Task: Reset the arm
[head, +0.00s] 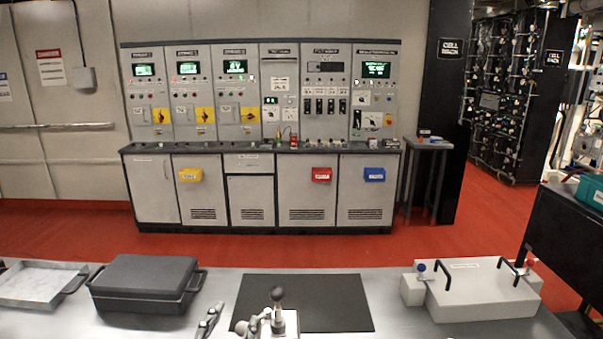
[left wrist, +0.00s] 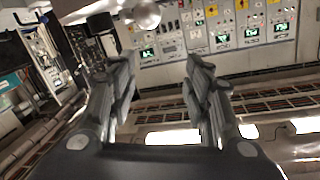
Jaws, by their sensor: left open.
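My left gripper (head: 236,316) is at the bottom edge of the head view, low over the front of the bench. Its two grey fingers stand apart. In the left wrist view the fingers of this gripper (left wrist: 162,68) are spread with nothing between them. A lever with a dark ball knob (head: 278,295) stands on a small pale base (head: 289,322), close to the right-hand finger in the head view. I cannot tell whether they touch. My right gripper is not in view.
The metal bench (head: 390,322) carries a shallow tray (head: 35,284), a dark lidded box (head: 146,280), a black mat (head: 345,300) and a white case with black handles (head: 475,288). Beyond the red floor stands a control cabinet (head: 262,165). A black cart (head: 565,235) is at right.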

